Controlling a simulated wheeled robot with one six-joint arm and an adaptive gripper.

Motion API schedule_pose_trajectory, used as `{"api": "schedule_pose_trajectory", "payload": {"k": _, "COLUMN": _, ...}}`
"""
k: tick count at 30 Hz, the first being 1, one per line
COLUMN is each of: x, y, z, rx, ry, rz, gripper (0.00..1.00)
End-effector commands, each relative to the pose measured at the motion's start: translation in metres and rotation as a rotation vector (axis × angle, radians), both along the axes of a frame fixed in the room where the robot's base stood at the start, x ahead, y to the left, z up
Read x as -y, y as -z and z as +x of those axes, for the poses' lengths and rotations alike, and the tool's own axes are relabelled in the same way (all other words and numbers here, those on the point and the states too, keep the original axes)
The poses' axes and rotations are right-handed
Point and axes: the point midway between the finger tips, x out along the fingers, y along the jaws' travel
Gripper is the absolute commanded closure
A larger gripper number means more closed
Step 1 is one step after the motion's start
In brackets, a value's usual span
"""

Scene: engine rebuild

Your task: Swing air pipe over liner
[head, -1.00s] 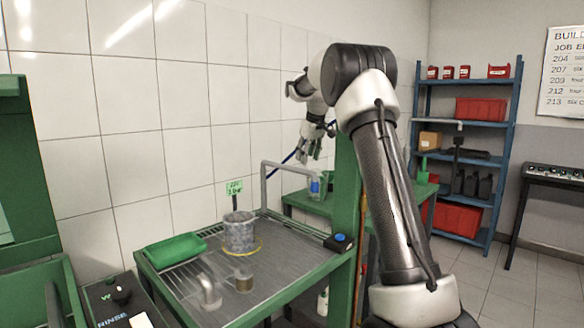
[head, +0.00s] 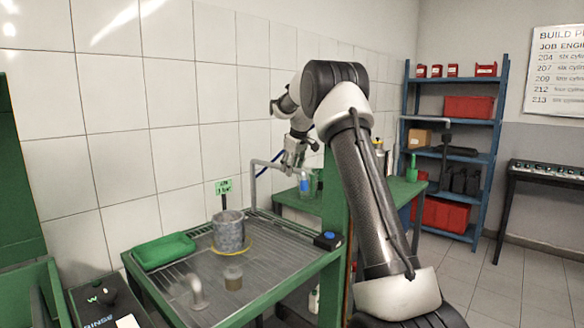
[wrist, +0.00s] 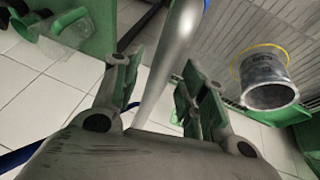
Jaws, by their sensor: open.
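The air pipe (head: 255,180) is a grey bent tube rising at the back corner of the slatted bench, with a blue tip (head: 304,186) hanging at its right end. The liner (head: 229,234) is a grey metal cylinder standing on the bench, left of the pipe, with a yellow ring around its base. My gripper (head: 292,158) is at the pipe's horizontal arm near the blue tip. In the wrist view my gripper (wrist: 162,92) is open, and the pipe (wrist: 172,62) runs between its fingers as seen; contact cannot be told. The liner (wrist: 268,82) shows at right there.
A green post (head: 336,205) stands at the bench's right, beside a box with a blue button (head: 328,240). A clear jug (wrist: 62,38) shows in the wrist view.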

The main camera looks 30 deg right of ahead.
Motion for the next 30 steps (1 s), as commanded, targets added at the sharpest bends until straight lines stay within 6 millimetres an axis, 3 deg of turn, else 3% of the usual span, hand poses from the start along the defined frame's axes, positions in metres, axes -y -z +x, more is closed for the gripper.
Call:
{"api": "schedule_pose_trajectory", "payload": {"k": 3, "x": 0.0, "y": 0.0, "z": 0.0, "rx": 0.0, "ry": 0.0, "rz": 0.0, "gripper": 0.61}}
{"api": "schedule_pose_trajectory", "payload": {"k": 9, "x": 0.0, "y": 0.0, "z": 0.0, "rx": 0.0, "ry": 0.0, "rz": 0.0, "gripper": 0.98}}
{"api": "schedule_pose_trajectory", "payload": {"k": 10, "x": 0.0, "y": 0.0, "z": 0.0, "rx": 0.0, "ry": 0.0, "rz": 0.0, "gripper": 1.0}}
{"api": "schedule_pose_trajectory", "payload": {"k": 21, "x": -0.007, "y": -0.001, "z": -0.002, "rx": 0.0, "ry": 0.025, "rz": -0.001, "gripper": 1.0}}
{"api": "schedule_pose_trajectory", "payload": {"k": 30, "x": -0.049, "y": 0.0, "z": -0.012, "rx": -0.001, "ry": 0.185, "rz": -0.001, "gripper": 1.0}}
